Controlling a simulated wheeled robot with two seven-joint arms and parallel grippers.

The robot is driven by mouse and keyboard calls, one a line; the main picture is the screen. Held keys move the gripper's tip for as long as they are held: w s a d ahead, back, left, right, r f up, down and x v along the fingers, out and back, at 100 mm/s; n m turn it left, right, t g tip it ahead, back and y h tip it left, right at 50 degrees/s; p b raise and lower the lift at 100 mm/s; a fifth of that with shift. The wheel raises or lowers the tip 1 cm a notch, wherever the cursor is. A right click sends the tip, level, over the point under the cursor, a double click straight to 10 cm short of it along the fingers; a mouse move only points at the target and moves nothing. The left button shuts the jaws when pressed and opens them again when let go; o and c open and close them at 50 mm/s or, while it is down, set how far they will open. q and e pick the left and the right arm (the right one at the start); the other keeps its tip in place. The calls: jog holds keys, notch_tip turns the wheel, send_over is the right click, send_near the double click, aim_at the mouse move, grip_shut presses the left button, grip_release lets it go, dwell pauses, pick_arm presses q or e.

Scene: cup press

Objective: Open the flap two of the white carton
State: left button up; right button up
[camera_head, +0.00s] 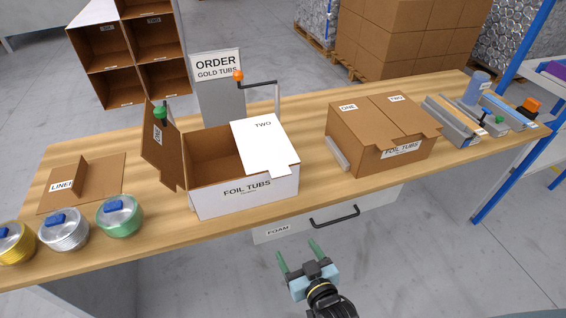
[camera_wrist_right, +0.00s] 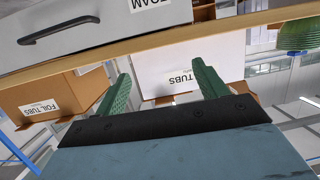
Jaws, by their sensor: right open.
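The white carton (camera_head: 245,199) stands on the wooden table, labelled FOIL TUBS on its front. Its flap two (camera_head: 264,143) is white, marked TWO, and lies over the right part of the top. Flap one (camera_head: 157,142) stands up at the left, so the brown inside shows there. My right gripper (camera_head: 299,249) is open and empty, in front of the table edge, below and to the right of the carton. In the right wrist view the carton front (camera_wrist_right: 170,75) shows between my open green fingers (camera_wrist_right: 162,80). My left gripper is not in view.
A brown carton (camera_head: 375,160) with shut flaps stands to the right. Lidded tubs (camera_head: 120,214) and a liner piece (camera_head: 100,190) are at the left. A drawer (camera_head: 330,213) marked FOAM is under the table. An orange-knobbed crank (camera_head: 258,84) rises behind the white carton.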

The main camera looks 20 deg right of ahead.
notch_tip(320, 180, up, 12)
jog(key=w+d+t+h+p, duration=0.1)
jog(key=w+t, duration=0.2)
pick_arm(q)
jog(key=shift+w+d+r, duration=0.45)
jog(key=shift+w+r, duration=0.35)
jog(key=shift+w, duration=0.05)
pick_arm(e)
jog(key=w, duration=1.3)
jog(key=shift+a+m, duration=0.15)
jog(key=shift+m, duration=0.25)
jog(key=shift+f, duration=0.1)
jog(key=shift+c, duration=0.4)
